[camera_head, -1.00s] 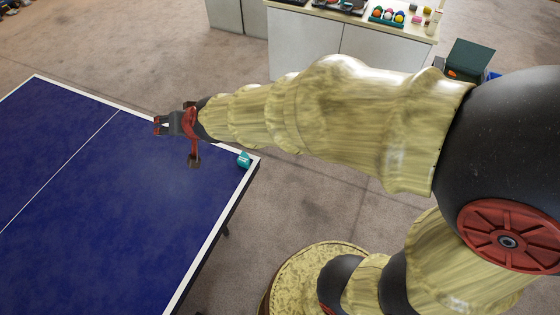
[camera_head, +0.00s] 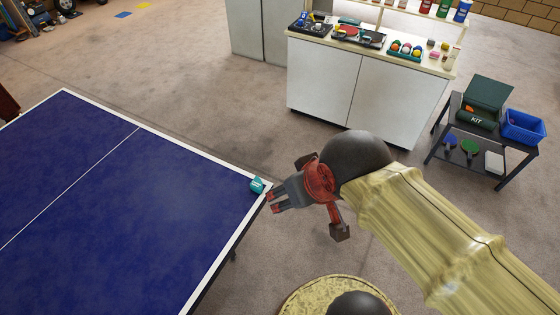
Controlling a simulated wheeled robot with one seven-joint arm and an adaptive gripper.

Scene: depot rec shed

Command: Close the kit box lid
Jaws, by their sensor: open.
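The kit box (camera_head: 477,118) is dark green with "KIT" on its front. It stands on a small dark side table at the right of the head view. Its lid (camera_head: 488,92) is raised, tilted up at the back, and something orange shows inside. My gripper (camera_head: 273,202) is open and empty, near the corner of the blue table, well to the left of the kit box and apart from it. The fingers point left, towards a small teal object (camera_head: 257,185) at the table corner. I cannot tell whether they touch it.
A blue bin (camera_head: 524,127) stands right of the kit box on the side table (camera_head: 434,151); paddles lie on its lower shelf. A white cabinet (camera_head: 345,92) with trays and balls stands at the back. The blue table (camera_head: 110,215) fills the left. Carpet between them is clear.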

